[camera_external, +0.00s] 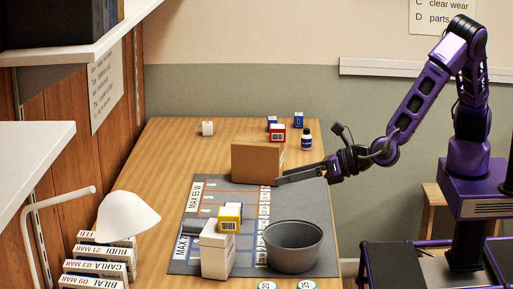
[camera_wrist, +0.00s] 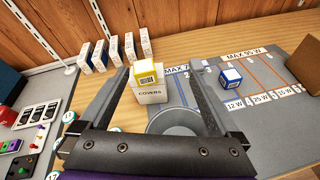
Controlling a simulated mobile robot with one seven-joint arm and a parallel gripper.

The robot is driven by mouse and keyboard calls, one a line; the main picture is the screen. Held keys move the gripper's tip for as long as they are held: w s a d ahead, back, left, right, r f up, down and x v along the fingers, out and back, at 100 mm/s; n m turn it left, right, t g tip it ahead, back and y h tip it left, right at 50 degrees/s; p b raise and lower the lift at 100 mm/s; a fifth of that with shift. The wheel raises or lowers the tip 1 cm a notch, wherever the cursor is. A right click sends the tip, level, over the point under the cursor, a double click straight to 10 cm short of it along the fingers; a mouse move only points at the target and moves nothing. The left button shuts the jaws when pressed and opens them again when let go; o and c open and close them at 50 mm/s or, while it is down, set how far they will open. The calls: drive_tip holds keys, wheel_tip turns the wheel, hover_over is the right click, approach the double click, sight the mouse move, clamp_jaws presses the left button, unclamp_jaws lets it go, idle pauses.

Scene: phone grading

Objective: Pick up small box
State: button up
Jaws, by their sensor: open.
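A small yellow-and-white box (camera_external: 229,220) with a barcode appears to sit on top of a white box marked COVERS (camera_external: 215,255). The yellow box (camera_wrist: 146,73) and the COVERS box (camera_wrist: 150,93) show between my fingers in the wrist view, beyond them. A small blue-and-white box (camera_wrist: 231,77) is on the grey mat, right of my fingers; it is mostly hidden in the external view. My gripper (camera_external: 280,181) is open and empty, above the mat's right side near the cardboard box. Its two fingers (camera_wrist: 154,52) are spread wide in the wrist view.
A cardboard box (camera_external: 257,163) stands at the mat's back edge. A grey bowl (camera_external: 292,247) stands at the mat's front right. A lamp (camera_external: 128,215) overhangs labelled boxes at left.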

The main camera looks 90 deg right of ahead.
sight(232, 211)
wheel_tip(232, 211, down, 4)
drive_tip(key=s+a+n+y, duration=0.2)
drive_tip(key=n, duration=0.2)
drive_tip(key=shift+t, duration=0.3)
drive_tip(key=x, duration=1.7)
drive_tip(key=shift+a+r, duration=0.1)
drive_tip(key=shift+a, duration=0.2)
clamp_jaws()
wheel_tip(232, 211, up, 10)
drive_tip(key=shift+r+p, duration=0.15)
drive_tip(key=shift+p, duration=0.3)
wheel_tip(232, 211, down, 10)
drive_tip(key=shift+s+r+b, duration=0.1)
drive_tip(key=shift+b, duration=0.2)
